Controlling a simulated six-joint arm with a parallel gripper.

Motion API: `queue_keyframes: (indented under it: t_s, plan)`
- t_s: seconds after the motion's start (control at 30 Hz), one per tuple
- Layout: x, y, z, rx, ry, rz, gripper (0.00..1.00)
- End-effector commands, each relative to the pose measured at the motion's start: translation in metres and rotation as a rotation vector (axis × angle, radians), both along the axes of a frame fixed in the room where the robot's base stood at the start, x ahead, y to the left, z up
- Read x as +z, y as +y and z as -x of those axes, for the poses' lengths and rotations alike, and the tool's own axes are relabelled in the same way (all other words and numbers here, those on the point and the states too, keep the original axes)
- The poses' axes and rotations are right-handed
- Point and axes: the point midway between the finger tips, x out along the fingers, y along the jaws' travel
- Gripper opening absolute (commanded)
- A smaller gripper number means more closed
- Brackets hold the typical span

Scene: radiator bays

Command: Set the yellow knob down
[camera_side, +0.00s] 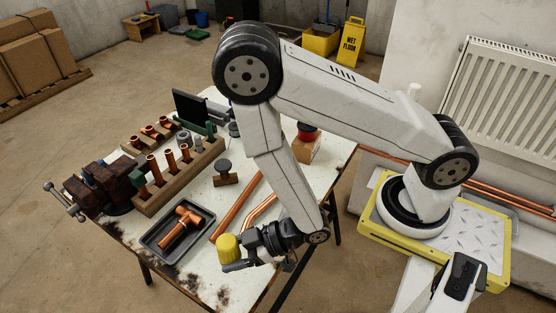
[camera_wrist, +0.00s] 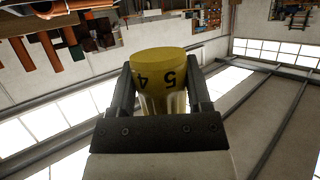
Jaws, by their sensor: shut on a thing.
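The yellow knob (camera_side: 228,248) is held at the near edge of the worktable in the side view. Its yellow cap and pale lower part also show in the wrist view (camera_wrist: 160,68), with dark numerals 4 and 5 on it. My gripper (camera_side: 236,262) is shut on the knob, one finger on each side. In the wrist view, my gripper's fingers (camera_wrist: 160,95) flank the knob. Whether the knob touches the table or hangs above it, I cannot tell.
The worktable (camera_side: 214,285) has dark stains near its front edge. A dark tray (camera_side: 153,240) with copper fittings (camera_side: 180,228) lies left of the knob. Copper pipes (camera_side: 237,208) lie behind it. A wooden rack (camera_side: 205,155), a vise (camera_side: 100,187) and a small block with a dark knob (camera_side: 224,177) stand farther back.

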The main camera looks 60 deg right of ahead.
Motion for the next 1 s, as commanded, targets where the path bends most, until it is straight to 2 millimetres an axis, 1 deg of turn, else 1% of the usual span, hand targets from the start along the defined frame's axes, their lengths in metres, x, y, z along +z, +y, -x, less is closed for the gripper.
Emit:
queue_keyframes:
  t_s: [0.2,0.4,0.53,0.8,1.0]
  plan:
    - [-0.023,0.000,0.000,0.000,0.001,0.001,0.00]
    - [-0.040,0.000,0.000,0.000,0.000,0.000,0.00]
    - [-0.045,0.000,0.000,0.000,-0.001,-0.001,0.00]
    - [-0.047,0.000,0.000,0.000,-0.001,-0.001,0.00]
    - [-0.060,0.000,0.000,0.000,0.000,0.000,0.00]
